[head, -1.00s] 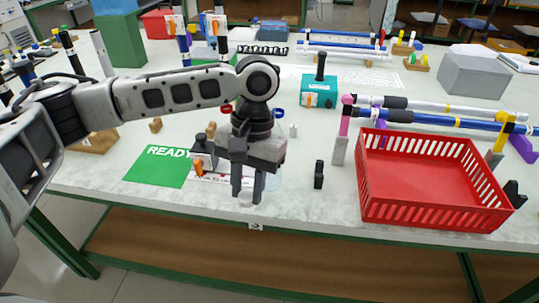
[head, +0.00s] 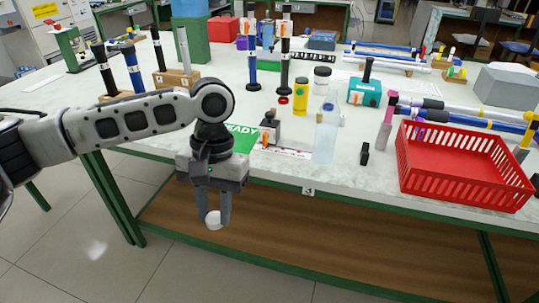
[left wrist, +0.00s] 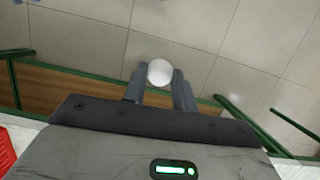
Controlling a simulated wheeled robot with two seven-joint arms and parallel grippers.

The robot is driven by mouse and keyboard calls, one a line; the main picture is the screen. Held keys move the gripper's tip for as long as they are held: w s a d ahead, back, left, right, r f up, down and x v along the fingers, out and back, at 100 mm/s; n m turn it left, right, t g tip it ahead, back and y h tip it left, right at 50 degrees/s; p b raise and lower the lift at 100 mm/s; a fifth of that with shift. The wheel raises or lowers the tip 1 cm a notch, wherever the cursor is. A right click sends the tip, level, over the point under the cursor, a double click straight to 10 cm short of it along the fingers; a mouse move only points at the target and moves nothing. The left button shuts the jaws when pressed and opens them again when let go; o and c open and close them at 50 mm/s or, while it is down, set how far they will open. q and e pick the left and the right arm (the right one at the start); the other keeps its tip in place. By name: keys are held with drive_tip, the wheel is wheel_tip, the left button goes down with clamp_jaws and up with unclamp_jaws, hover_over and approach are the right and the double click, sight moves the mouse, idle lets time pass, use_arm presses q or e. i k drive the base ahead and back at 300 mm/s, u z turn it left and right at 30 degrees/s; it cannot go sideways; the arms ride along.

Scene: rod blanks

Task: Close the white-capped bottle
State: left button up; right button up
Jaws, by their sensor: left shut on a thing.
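My left gripper (head: 213,219) is shut on a round white cap (head: 214,220), held between its fingertips out past the table's front edge, over the floor. The cap also shows in the left wrist view (left wrist: 160,72), between the two fingers. A clear, pale bottle (head: 326,137) stands upright on the table near the front edge, to the right of the gripper and apart from it. No cap shows on its narrow neck. My right gripper is not in view.
Behind the clear bottle stand a yellow bottle (head: 301,96) and a dark-lidded jar (head: 321,82). A small black block (head: 365,154) and a red basket (head: 465,200) are to its right. A green READY mat (head: 242,138) and a dark stand (head: 270,130) lie left of it.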

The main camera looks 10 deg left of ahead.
sight(329, 115)
drive_tip(key=u, duration=0.35)
drive_tip(key=k, duration=0.7)
drive_tip(key=u, duration=0.7)
drive_tip(key=i, duration=1.7)
drive_tip(key=z, duration=0.65)
